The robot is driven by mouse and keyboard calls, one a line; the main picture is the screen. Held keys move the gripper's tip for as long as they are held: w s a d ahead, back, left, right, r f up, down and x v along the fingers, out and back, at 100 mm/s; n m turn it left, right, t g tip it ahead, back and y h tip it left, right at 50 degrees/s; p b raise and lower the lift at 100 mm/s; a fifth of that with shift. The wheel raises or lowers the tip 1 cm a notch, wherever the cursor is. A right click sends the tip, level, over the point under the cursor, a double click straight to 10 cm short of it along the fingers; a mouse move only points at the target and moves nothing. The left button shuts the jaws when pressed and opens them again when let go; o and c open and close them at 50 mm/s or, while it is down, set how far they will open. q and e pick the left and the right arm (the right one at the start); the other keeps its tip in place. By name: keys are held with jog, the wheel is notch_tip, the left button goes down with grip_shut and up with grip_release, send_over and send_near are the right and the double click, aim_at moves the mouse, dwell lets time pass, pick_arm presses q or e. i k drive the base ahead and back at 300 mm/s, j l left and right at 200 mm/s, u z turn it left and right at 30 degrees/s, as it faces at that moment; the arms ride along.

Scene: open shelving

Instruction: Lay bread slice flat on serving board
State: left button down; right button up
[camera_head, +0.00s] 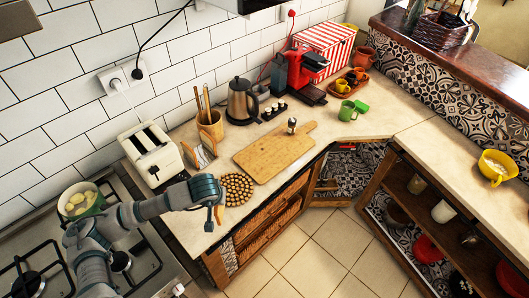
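The wooden serving board (268,155) lies flat on the counter in the middle, with a small metal-topped shaker (292,125) on its far part. I cannot pick out a bread slice with certainty. A small rack (199,157) beside the toaster holds thin upright pieces that are too small to identify. My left gripper (214,212) is over the front edge of the counter, left of the board and apart from it. Its fingers point down, and no held object shows; their opening is unclear. My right gripper is not in view.
A white toaster (153,155) stands behind my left gripper. A round brown trivet (237,188) lies just right of it. A utensil pot (211,125) and kettle (241,101) stand behind the board. A pot (80,202) sits on the stove. The board's near part is bare.

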aim_at(263, 164)
jog(key=i+l+u, duration=0.1)
jog(key=l, duration=0.3)
jog(key=i+l+u, duration=0.1)
jog(key=l, duration=0.25)
jog(key=i+l+u, duration=0.1)
jog(key=i+l, duration=0.15)
jog(key=l, duration=0.15)
jog(key=i+l+u, duration=0.1)
jog(key=l, duration=0.35)
jog(key=i+l+u, duration=0.1)
jog(key=l, duration=0.3)
jog(key=i+l, duration=0.15)
jog(key=l, duration=0.3)
jog(key=j+u, duration=0.05)
